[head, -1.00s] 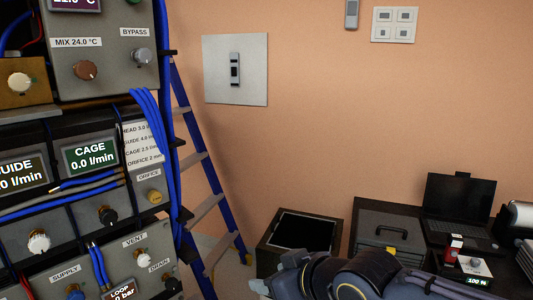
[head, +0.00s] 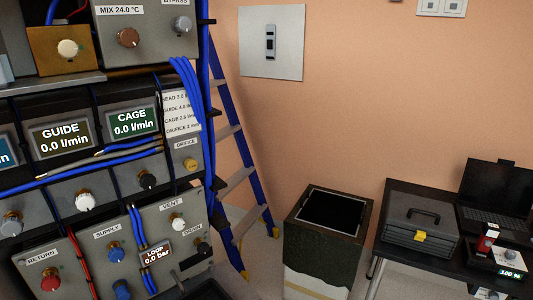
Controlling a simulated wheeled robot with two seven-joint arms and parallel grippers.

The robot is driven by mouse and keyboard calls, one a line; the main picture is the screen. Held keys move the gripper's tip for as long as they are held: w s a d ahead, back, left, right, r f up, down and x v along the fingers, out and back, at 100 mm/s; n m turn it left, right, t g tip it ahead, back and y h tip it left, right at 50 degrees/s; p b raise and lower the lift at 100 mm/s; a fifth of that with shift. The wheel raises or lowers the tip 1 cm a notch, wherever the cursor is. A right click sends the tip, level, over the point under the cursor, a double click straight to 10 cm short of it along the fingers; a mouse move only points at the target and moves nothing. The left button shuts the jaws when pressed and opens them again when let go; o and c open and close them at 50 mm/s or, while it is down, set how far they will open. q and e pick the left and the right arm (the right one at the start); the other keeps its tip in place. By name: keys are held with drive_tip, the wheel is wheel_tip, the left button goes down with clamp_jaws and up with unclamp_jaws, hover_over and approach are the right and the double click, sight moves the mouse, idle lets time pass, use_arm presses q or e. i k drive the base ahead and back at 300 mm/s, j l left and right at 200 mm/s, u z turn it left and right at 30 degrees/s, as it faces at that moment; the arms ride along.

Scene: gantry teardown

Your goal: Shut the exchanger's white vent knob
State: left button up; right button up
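The white vent knob (head: 178,222) is on the grey exchanger panel at the lower left, under the VENT label (head: 171,205). It sits on a brass-coloured stem. The picture is too small to tell how far it is turned. The loop display (head: 156,254), left of and below the knob, reads 0.0 bar. Neither gripper can be made out in the head view, and nothing is touching the vent knob.
Blue supply (head: 117,254) and red return (head: 50,281) knobs share the panel. Blue cables (head: 138,230) run down left of the vent knob. A blue ladder (head: 236,130), an open-topped bin (head: 330,212) and a table with a toolbox (head: 418,235) stand to the right.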

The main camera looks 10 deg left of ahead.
sight(178, 224)
drive_tip(key=u, duration=1.35)
